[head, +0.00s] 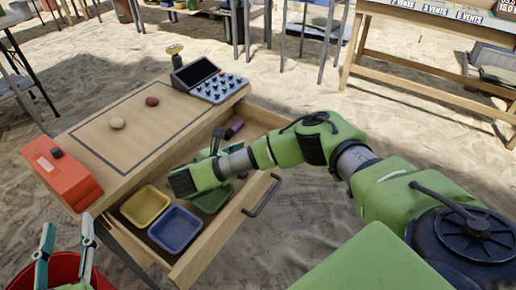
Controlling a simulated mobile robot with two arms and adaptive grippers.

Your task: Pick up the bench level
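I cannot single out the bench level with certainty. A small dark purple elongated object (234,129) lies in the far part of the open drawer (262,186). My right arm reaches in from the right over the drawer, and its wrist hides most of the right gripper (214,146). Only a bit of a finger shows there, so its opening and anything held are hidden. My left gripper (67,224) is at the lower left, its two fingers apart with nothing between them, above a red bucket (68,268).
The drawer also holds a yellow tray (145,206), a blue tray (176,229) and a partly hidden green tray (214,199). On the wooden table (95,121) are two round stones, an orange box (61,173) and a keyed console (207,82).

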